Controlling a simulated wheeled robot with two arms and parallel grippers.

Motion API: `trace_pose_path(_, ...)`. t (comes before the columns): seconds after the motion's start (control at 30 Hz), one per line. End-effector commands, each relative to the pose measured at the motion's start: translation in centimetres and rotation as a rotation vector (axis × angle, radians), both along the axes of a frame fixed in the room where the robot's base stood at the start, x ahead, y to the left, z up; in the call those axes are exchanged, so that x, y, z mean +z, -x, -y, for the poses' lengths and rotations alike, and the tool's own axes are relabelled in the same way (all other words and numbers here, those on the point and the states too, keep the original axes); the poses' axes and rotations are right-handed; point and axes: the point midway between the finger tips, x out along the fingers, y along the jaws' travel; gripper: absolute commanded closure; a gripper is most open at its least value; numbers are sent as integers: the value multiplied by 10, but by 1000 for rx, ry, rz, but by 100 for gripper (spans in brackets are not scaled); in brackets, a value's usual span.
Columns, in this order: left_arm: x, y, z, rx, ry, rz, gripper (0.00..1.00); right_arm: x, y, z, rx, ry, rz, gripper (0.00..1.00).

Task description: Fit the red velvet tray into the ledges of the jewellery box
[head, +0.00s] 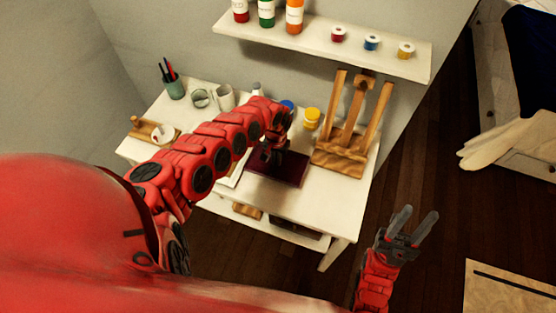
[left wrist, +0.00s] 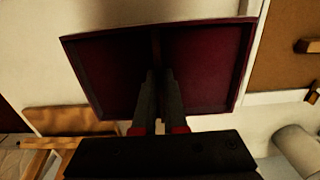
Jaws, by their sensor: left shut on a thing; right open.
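A dark red tray (head: 285,172) is at the front of the white table. In the left wrist view the red tray (left wrist: 205,65) fills the middle, with a dark rim and a central divider. My left gripper (head: 270,158) points down over it; in the left wrist view the left gripper (left wrist: 157,75) is shut on the divider. I cannot tell whether the tray is lifted or resting. I cannot make out a separate jewellery box; it may be hidden beneath the tray. My right gripper (head: 419,212) is open and empty, low beside the table's right side.
The white table (head: 310,208) holds a wooden easel (head: 345,150) right of the tray, a yellow jar (head: 312,118) behind it, and a pen cup (head: 174,89) and mug (head: 225,97) at back left. A wall shelf (head: 375,57) with bottles hangs above.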

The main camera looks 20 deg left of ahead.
Motion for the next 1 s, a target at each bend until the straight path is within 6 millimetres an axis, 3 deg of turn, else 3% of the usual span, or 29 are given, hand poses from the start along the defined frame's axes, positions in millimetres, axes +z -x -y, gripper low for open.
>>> trace_pose_path(0.1, -4, -15, 0, 0, 0, 6, 100, -11, 0, 0, 0, 0, 0, 60)
trace_pose_path(0.37, -5, -27, -2, -3, -1, 6, 100, -18, 0, 0, 0, 0, 0, 60)
trace_pose_path(0.6, -35, -25, -2, -2, 0, 3, 100, -28, 0, 0, 0, 0, 0, 60)
trace_pose_path(1.0, -39, -26, -3, -1, 1, 5, 100, -30, 0, 0, 0, 0, 0, 60)
